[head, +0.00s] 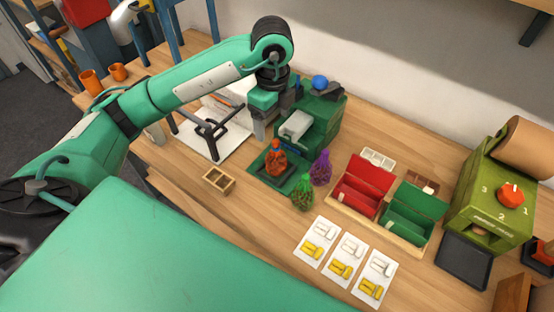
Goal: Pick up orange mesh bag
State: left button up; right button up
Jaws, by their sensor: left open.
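The orange mesh bag (276,162) stands upright, filled, on the dark plate of a green scale-like machine (318,130) near the middle of the head view. A purple mesh bag (321,169) and a green mesh bag (303,194) stand to its right and front right. My left gripper (260,132) points down, open and apparently empty, just behind and to the left of the orange bag and apart from it. Its fingertips are small and partly hard to make out. My right gripper is not in view.
A red box (366,180) and a green box (412,212) sit right of the bags. White cards (317,241) lie in front of them. A small wooden divided box (219,180) and a black frame stand (210,130) are to the left. A green machine (492,195) stands far right.

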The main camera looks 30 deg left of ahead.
aim_at(277, 151)
pick_arm(q)
notch_tip(277, 151, down, 7)
jog(key=shift+d+f+p, duration=0.1)
jog(key=shift+f+p, duration=0.05)
jog(key=shift+p, duration=0.2)
jog(key=shift+d+f, duration=0.1)
jog(key=shift+f, duration=0.2)
jog(key=f, duration=0.2)
jog(key=f+p, duration=0.1)
jog(key=shift+w+d+f, duration=0.15)
jog(key=shift+d+f, duration=0.05)
jog(key=shift+f, duration=0.55)
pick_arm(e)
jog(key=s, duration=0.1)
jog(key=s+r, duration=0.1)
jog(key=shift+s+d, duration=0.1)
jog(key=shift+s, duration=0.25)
pick_arm(q)
jog(key=c, duration=1.2)
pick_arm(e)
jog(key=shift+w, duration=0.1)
pick_arm(q)
jog(key=shift+o, duration=0.2)
jog(key=shift+r, duration=0.15)
